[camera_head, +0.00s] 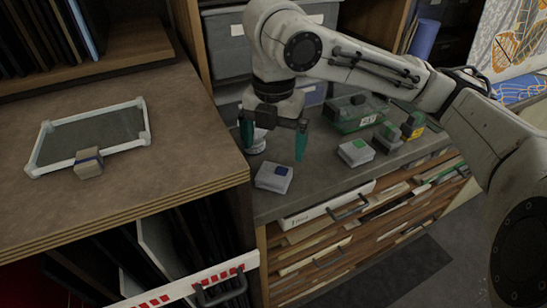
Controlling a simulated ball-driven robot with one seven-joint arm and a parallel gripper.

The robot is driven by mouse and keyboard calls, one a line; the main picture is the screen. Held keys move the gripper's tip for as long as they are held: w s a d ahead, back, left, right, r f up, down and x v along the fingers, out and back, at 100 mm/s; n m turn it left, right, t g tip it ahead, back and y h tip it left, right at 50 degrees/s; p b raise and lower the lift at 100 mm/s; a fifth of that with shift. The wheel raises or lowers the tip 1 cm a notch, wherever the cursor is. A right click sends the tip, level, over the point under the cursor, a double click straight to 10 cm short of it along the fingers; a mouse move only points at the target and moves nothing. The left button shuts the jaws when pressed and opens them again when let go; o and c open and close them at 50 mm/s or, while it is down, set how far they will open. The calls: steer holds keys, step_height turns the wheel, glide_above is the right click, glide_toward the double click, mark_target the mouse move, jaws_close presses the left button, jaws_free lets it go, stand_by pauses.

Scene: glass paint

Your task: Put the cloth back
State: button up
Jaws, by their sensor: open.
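My gripper (274,152) hangs over the lower worktop with its two green fingers spread wide and nothing held between them. A folded whitish cloth with a blue patch (273,178) lies on the worktop just in front of and below the fingers. A second folded whitish cloth with a green patch (355,153) lies to the right of the gripper. A white round item (256,145) stands close by the left finger, partly hidden. I cannot tell from this view which folded piece the task means.
A white-framed glass panel (92,136) lies on the higher left worktop, a beige block with a blue band (89,164) at its front edge. A green box (356,114) and small dark-and-green items (388,136) stand right of the gripper. Drawers (345,236) are below. Grey bins stand behind.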

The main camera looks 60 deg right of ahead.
step_height(320, 180, up, 4)
steer(key=shift+f, duration=0.2)
stand_by(1.5)
